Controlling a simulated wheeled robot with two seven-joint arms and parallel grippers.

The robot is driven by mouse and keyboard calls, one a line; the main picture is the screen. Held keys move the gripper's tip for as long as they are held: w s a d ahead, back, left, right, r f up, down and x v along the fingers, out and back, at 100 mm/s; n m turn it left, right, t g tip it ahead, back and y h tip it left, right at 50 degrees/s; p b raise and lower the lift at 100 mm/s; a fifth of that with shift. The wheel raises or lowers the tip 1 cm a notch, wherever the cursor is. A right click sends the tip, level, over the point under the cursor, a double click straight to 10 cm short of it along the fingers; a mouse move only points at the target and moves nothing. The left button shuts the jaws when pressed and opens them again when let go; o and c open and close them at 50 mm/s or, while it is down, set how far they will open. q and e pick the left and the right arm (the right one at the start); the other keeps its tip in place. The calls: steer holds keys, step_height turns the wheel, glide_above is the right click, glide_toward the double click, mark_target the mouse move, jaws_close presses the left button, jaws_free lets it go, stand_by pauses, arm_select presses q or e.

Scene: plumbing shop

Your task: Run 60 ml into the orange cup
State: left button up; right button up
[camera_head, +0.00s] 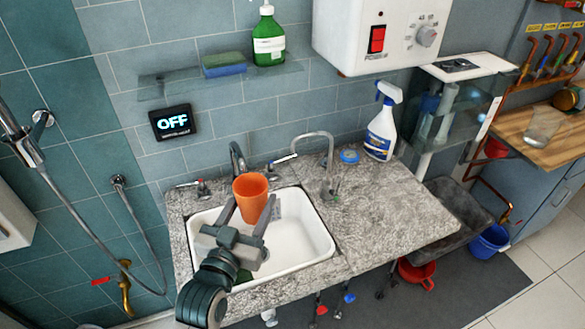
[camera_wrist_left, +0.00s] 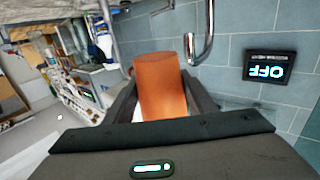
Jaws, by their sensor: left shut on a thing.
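The orange cup (camera_head: 250,193) is held above the white sink basin (camera_head: 312,243), near the dark curved tap (camera_head: 237,158). My left gripper (camera_head: 251,215) is shut on the cup, with a finger on each side of it. In the left wrist view the cup (camera_wrist_left: 161,85) stands between the two dark fingers, with a metal spout (camera_wrist_left: 203,45) behind it and to its right. I cannot see into the cup or tell whether water runs. A wall display (camera_head: 173,122) reads OFF. My right gripper is not in view.
A second, silver gooseneck tap (camera_head: 327,150) stands right of the basin, with a spray bottle (camera_head: 382,125) and a blue disc (camera_head: 349,156) behind. A glass shelf (camera_head: 220,80) and white heater (camera_head: 380,35) are on the wall.

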arm_select(q)
steer(key=w+d+r+m+h, duration=0.1)
steer(key=w+d+h, duration=0.1)
steer(key=w+d, duration=0.3)
steer(key=w, duration=0.3)
steer(key=shift+w, duration=0.15)
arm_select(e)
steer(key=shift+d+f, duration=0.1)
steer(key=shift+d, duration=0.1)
arm_select(q)
steer(key=shift+f, duration=2.95)
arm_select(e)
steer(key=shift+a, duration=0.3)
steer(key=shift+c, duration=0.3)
